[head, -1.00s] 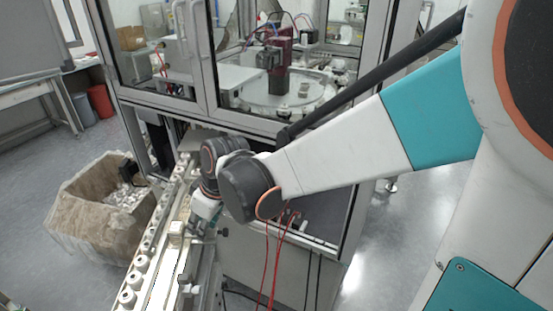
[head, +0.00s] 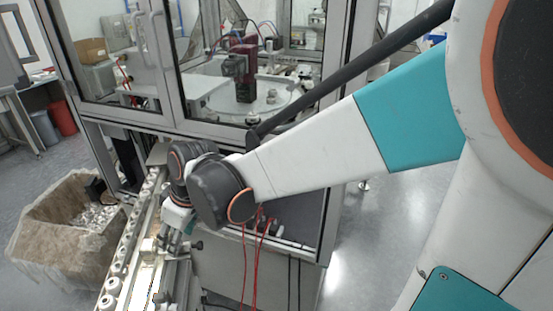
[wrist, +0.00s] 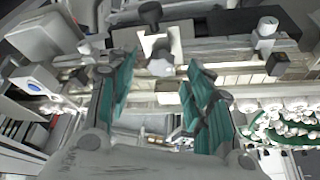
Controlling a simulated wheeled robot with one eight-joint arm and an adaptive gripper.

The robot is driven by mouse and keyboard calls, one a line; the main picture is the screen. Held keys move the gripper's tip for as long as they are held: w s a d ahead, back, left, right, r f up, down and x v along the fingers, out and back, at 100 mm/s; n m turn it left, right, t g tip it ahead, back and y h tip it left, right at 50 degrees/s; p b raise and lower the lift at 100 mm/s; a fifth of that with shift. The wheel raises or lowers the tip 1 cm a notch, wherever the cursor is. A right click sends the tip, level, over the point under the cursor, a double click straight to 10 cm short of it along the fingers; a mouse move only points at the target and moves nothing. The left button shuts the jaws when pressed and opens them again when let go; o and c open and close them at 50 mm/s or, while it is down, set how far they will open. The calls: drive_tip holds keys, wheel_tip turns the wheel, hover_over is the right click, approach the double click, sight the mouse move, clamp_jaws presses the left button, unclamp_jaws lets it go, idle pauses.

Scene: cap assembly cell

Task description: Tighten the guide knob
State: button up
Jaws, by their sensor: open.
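In the wrist view, a black knob (wrist: 150,12) sits at the top centre, beyond my fingertips, above a pale bracket. A second dark knob (wrist: 277,63) is at the right along the rail. I cannot tell which one is the guide knob. My gripper (wrist: 161,66) is open, its two teal-padded fingers spread apart with nothing held between them. In the head view, my gripper (head: 174,238) points down over the guide rail (head: 150,272). A small dark knob (head: 197,245) shows just right of it, apart from it. My wrist partly hides the rail there.
White caps (head: 108,303) line the track left of the rail. A crate of white parts (head: 65,225) stands on the floor at left. A glazed machine cabinet (head: 225,120) stands behind the rail. Red cables (head: 250,260) hang right of my gripper.

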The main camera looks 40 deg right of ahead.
drive_tip(key=v, duration=1)
drive_tip(key=shift+r, duration=0.25)
